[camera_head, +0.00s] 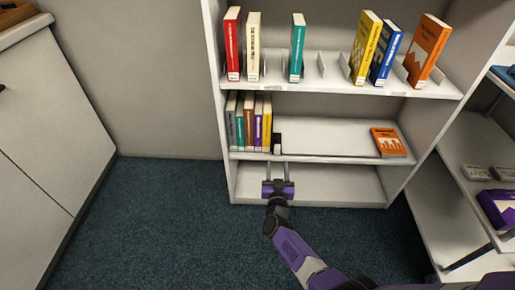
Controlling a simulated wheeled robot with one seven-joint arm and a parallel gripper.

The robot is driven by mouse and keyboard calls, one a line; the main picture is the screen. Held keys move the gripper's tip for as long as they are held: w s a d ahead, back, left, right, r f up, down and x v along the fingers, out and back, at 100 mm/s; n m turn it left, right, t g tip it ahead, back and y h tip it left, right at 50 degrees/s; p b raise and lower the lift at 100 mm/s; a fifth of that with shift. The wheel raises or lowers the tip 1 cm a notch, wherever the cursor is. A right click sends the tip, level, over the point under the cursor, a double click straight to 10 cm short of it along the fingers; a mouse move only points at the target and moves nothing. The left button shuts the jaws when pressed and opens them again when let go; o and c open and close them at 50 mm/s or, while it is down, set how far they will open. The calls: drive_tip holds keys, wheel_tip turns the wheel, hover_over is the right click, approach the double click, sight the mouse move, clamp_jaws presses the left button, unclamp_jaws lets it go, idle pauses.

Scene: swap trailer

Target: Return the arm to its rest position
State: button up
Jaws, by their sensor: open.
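My purple and grey arm reaches up from the bottom right towards a white bookshelf (342,90). My gripper (278,172) is in front of the gap between the middle and bottom shelves. Its two thin fingers point towards the shelf, apart and with nothing between them. Its fingertips appear near the front edge of the middle shelf; I cannot tell whether they touch it.
The top shelf holds several upright or leaning books, including a red book (233,44). The middle shelf has a row of books at left and an orange book (389,142) lying flat at right. A white cabinet (50,140) stands left. Carpet (160,220) is clear.

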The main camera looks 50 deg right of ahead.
drive_tip(key=shift+f, duration=0.1)
wheel_tip(320, 180, up, 5)
drive_tip(key=w+a+t+y, duration=0.1)
drive_tip(key=w+a+t, duration=0.1)
drive_tip(key=w, duration=0.1)
drive_tip(key=s+a+r+n+t+y, duration=0.2)
drive_tip(key=s+a+r+t+y, duration=0.15)
drive_tip(key=a, duration=0.25)
drive_tip(key=s+a+r+n+g+y, duration=0.1)
drive_tip(key=s+a+r+n+y, duration=0.3)
drive_tip(key=s+a, duration=0.55)
drive_tip(key=s+a+r+n+g+y, duration=0.15)
drive_tip(key=s+a+r, duration=0.45)
drive_tip(key=s, duration=0.7)
drive_tip(key=s+a+r+n+y, duration=0.2)
drive_tip(key=s+a+r+y, duration=0.25)
drive_tip(key=s+a, duration=0.5)
wheel_tip(320, 180, up, 25)
drive_tip(key=s+d+p, duration=0.1)
drive_tip(key=s+p, duration=0.1)
drive_tip(key=p, duration=2.3)
drive_tip(key=shift+d+r+h, duration=0.15)
drive_tip(key=shift+d+h, duration=0.05)
drive_tip(key=shift+h, duration=0.15)
